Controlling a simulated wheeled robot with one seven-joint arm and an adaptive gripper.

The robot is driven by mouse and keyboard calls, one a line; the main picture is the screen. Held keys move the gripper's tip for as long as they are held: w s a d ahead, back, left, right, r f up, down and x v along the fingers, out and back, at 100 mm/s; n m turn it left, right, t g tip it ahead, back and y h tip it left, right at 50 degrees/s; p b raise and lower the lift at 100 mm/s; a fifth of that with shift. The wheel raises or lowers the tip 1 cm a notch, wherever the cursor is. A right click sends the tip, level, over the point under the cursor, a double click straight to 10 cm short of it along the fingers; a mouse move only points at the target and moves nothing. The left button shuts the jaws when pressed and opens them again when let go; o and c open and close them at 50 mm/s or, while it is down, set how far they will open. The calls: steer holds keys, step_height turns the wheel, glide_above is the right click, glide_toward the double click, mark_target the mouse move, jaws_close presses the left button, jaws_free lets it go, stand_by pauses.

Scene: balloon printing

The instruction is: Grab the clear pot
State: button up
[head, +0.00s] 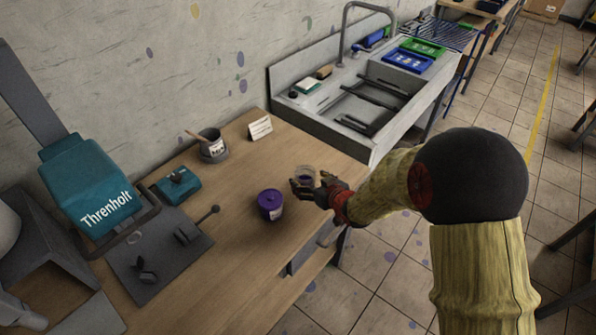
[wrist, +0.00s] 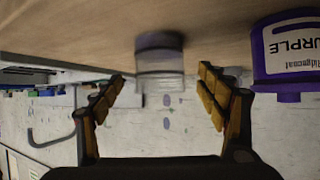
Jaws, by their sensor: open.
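The clear pot (head: 306,171) is a small see-through cup standing on the wooden table near its right edge. It also shows in the wrist view (wrist: 160,55), where the picture is upside down and the pot hangs from the tabletop at the upper middle. My gripper (head: 309,184) is open at the pot. In the wrist view my gripper's two fingers (wrist: 161,80) lie left and right of the pot, with visible gaps on both sides. The head view partly hides the pot's lower part behind the fingers.
A sink (head: 350,85) adjoins the table.

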mark_target(301, 173)
steer(key=b+x, duration=0.1)
steer(key=x, duration=0.4)
steer(key=b+x, duration=0.1)
steer(key=x, duration=0.1)
steer(key=shift+w+a+r+b, duration=0.1)
steer(key=shift+w+a+b, duration=0.2)
steer(key=shift+w, duration=0.15)
steer(key=shift+c, duration=1.4)
steer(key=c, duration=1.1)
steer(key=shift+c, duration=0.3)
